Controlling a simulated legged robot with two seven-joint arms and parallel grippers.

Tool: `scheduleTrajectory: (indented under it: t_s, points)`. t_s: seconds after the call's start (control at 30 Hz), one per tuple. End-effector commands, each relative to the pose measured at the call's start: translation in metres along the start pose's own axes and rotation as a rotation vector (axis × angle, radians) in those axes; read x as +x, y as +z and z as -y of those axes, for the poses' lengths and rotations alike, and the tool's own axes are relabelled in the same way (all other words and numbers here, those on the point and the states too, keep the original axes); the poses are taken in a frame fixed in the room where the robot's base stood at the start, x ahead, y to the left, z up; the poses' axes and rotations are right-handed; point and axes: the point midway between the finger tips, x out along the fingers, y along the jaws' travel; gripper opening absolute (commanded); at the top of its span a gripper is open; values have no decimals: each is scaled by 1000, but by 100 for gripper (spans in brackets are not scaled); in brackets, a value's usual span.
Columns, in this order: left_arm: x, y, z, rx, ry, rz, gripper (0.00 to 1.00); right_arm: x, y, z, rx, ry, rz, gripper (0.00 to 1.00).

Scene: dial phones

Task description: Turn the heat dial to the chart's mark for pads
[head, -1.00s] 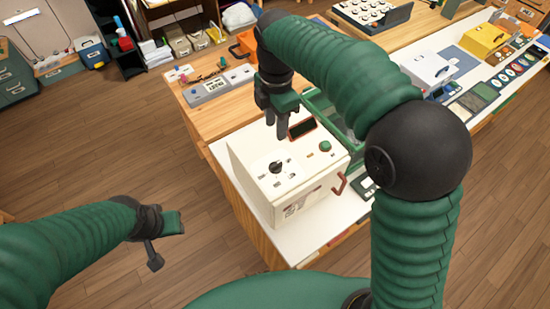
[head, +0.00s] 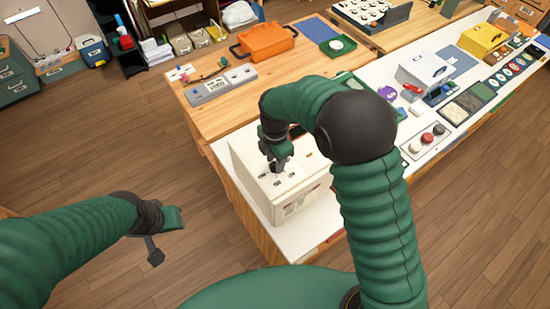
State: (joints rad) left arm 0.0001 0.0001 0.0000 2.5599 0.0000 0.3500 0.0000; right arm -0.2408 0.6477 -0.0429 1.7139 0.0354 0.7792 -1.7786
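A white box-shaped appliance (head: 250,172) stands on the white counter, with its dial panel facing up. In the earlier frame a round black dial shows on this panel. My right gripper (head: 277,166) now points down over that spot and hides most of the dial, so contact cannot be made out. Small dark marks (head: 277,183) show on the panel around it. Printed lettering (head: 295,206) on the appliance's front is too small to read, and I cannot pick out the chart. My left gripper (head: 166,232) hangs over the floor, away from the counter; its finger opening is unclear.
An orange pot (head: 266,42) and a grey device (head: 220,84) sit on the wooden table behind. A panel with several round buttons (head: 424,143) lies right of my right arm. A white box (head: 424,68) stands farther along the counter. Open floor lies left of the counter.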

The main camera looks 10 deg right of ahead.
Motion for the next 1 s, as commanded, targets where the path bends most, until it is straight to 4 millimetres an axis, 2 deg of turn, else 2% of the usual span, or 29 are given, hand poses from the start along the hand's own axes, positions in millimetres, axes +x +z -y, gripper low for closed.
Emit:
scheduleTrajectory:
  t_s: [0.17,0.43,1.0]
  points:
    - [0,0,0,0,0,0,36,0,0,0,0,0,0,34]
    - [0,0,0,0,0,0,36,0,0,0,0,0,0,0]
    - [-1,0,0,0,0,0,36,-1,0,-1,61,2,0,0]
